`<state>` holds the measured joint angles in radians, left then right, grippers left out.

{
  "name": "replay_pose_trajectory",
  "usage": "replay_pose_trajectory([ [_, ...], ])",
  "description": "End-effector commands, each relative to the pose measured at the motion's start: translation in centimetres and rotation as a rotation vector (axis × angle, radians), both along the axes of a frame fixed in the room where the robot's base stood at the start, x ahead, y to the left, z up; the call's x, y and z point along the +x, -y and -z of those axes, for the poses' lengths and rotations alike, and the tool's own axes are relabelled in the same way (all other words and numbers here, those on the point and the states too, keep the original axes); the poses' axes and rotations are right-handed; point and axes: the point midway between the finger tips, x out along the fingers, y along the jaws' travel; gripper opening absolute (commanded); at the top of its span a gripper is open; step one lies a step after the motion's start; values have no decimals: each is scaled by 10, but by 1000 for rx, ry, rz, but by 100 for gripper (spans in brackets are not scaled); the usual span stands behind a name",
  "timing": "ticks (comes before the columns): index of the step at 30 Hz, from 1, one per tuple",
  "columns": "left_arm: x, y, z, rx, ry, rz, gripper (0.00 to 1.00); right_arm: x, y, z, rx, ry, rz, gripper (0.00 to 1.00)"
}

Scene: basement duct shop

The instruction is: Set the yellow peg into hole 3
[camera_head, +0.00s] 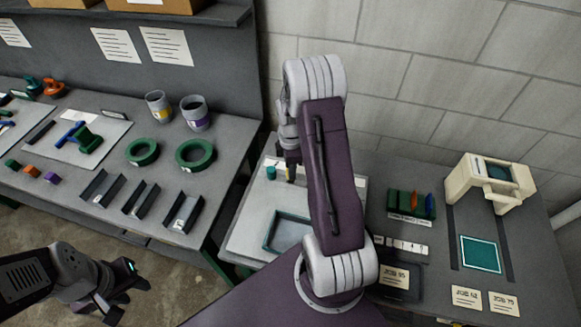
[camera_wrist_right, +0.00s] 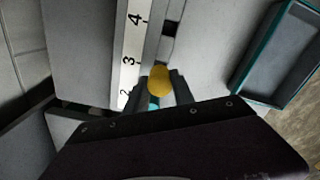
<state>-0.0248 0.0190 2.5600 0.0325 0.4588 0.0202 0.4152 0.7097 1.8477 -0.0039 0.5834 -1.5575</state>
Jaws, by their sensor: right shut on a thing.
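My right gripper (camera_head: 290,160) is shut on the yellow peg (camera_wrist_right: 160,80), whose rounded top shows between the fingers (camera_wrist_right: 162,92) in the right wrist view. The peg is beside the number strip (camera_wrist_right: 132,55), near the 3. Hole 3 itself is hidden, and I cannot tell whether the peg's lower end is in a hole. A teal peg (camera_head: 271,173) stands on the pale board (camera_head: 245,235), left of the gripper; a teal part also shows behind the yellow peg in the wrist view. My left gripper (camera_head: 128,298) is open and empty at the lower left.
A teal-edged tray (camera_head: 287,232) lies on the board's near side. The left bench holds green rings (camera_head: 195,154), grey channels (camera_head: 182,212) and two cups (camera_head: 195,112). The right bench holds a cream machine (camera_head: 490,180) and a block row (camera_head: 410,203). A block wall stands behind.

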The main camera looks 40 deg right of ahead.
Motion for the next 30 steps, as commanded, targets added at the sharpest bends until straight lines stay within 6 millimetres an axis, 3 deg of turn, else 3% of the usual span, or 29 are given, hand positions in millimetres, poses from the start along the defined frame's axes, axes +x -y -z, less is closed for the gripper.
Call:
replay_pose_trajectory([
  [30, 0, 0, 21, 0, 0, 0, 36, 0, 0, 32, 0, 0, 0, 0],
])
